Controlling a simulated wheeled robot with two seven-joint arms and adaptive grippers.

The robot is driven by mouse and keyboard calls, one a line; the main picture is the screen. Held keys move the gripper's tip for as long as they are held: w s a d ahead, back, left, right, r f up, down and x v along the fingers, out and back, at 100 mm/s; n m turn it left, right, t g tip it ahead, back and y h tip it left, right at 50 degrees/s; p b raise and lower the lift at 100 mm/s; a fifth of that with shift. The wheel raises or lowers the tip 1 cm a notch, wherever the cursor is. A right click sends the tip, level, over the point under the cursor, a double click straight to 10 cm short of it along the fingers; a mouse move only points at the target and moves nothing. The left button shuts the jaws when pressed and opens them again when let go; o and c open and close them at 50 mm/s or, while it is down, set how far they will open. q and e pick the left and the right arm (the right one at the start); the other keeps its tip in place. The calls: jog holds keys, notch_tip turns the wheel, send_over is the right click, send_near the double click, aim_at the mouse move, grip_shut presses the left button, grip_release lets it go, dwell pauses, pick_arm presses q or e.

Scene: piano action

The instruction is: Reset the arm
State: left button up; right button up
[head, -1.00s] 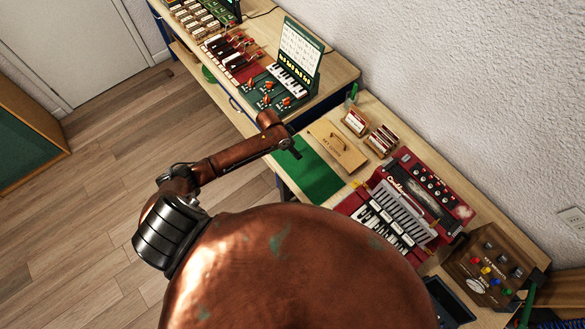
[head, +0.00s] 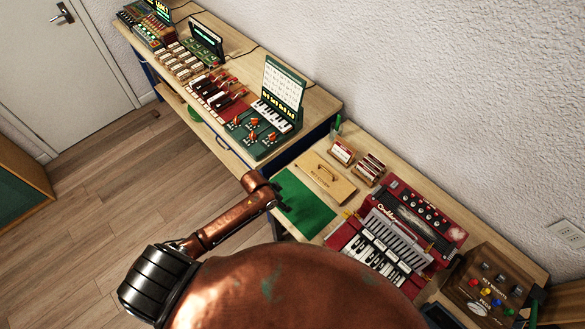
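My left arm comes in from the lower left, copper-coloured with a black joint. My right arm and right gripper are not in view. My large copper body hides the lower middle of the picture.
On the bench (head: 387,158) are a wooden lidded box (head: 322,178), card holders (head: 342,152), a red accordion-like keyboard (head: 388,240) and a brown box with coloured knobs (head: 490,283). A farther bench holds a green keyboard unit (head: 268,115) and several small devices. Open floor (head: 120,200) lies at left.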

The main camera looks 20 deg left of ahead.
pick_arm(q)
jog(key=s, duration=0.2)
jog(key=s+d+r, duration=0.1)
jog(key=shift+s, duration=0.4)
jog(key=s+a+r+n+y, duration=0.25)
jog(key=s+a+r, duration=0.25)
jog(key=s, duration=0.4)
jog(key=s+a+r+n+y, duration=0.1)
jog(key=s+a+r+n, duration=0.25)
jog(key=s, duration=0.55)
notch_tip(320, 180, down, 34)
jog(key=s+m+g+b, duration=0.1)
jog(key=s+b, duration=0.1)
jog(key=b, duration=0.3)
jog(key=s+f+g+b, duration=0.1)
jog(key=s+f+b, duration=0.3)
jog(key=s+f, duration=1.5)
notch_tip(320, 180, down, 3)
jog(key=shift+s+d+f+m+b, duration=0.2)
jog(key=shift+d+m+b, duration=0.05)
jog(key=shift+m+b, duration=0.15)
jog(key=shift+h, duration=0.25)
